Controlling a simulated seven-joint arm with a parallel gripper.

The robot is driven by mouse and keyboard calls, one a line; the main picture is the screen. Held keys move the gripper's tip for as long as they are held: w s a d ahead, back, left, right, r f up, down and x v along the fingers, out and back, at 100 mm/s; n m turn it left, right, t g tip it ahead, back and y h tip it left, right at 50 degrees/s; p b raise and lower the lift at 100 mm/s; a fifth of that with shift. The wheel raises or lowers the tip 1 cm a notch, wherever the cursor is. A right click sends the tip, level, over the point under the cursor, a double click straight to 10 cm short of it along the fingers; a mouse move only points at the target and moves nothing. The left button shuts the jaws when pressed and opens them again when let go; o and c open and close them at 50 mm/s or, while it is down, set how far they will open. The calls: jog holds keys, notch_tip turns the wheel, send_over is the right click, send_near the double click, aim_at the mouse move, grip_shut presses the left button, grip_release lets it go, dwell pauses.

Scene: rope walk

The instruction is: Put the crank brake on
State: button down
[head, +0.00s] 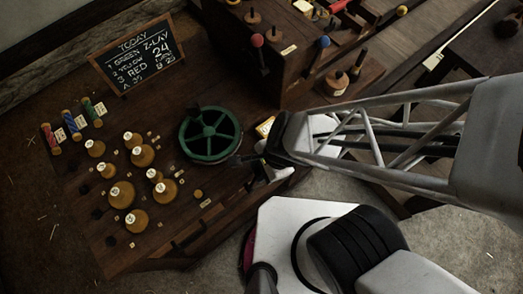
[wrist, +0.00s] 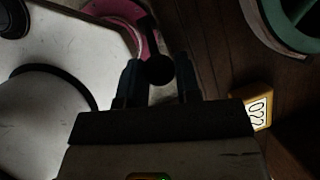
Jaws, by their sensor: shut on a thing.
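The green crank wheel (head: 210,155) lies on the wooden bench, left of my gripper. Its rim also shows at the top right of the wrist view (wrist: 268,22). My gripper (head: 258,165) is low at the bench's front edge, right of the wheel. In the wrist view, a dark lever with a round knob (wrist: 159,68) stands between my two fingers (wrist: 158,85), and my gripper is shut on it. It appears to be the brake lever. Its base and exact angle are hidden by darkness and my gripper.
A yellow counter (wrist: 260,107) reading 022 sits close beside my gripper. Several numbered wooden pegs (head: 136,220) and colored spools (head: 75,125) stand to the left. A chalkboard (head: 137,55) stands at the back. A dark wooden box with knobbed levers (head: 285,60) rises behind my gripper.

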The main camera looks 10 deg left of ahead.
jog(key=shift+w+r, duration=0.1)
jog(key=shift+w, duration=0.1)
jog(key=c, duration=1.1)
grip_release()
jog(key=shift+o, duration=1.4)
jog(key=shift+s, duration=0.1)
jog(key=v, duration=0.7)
jog(key=shift+r, duration=0.3)
jog(key=shift+d, duration=0.15)
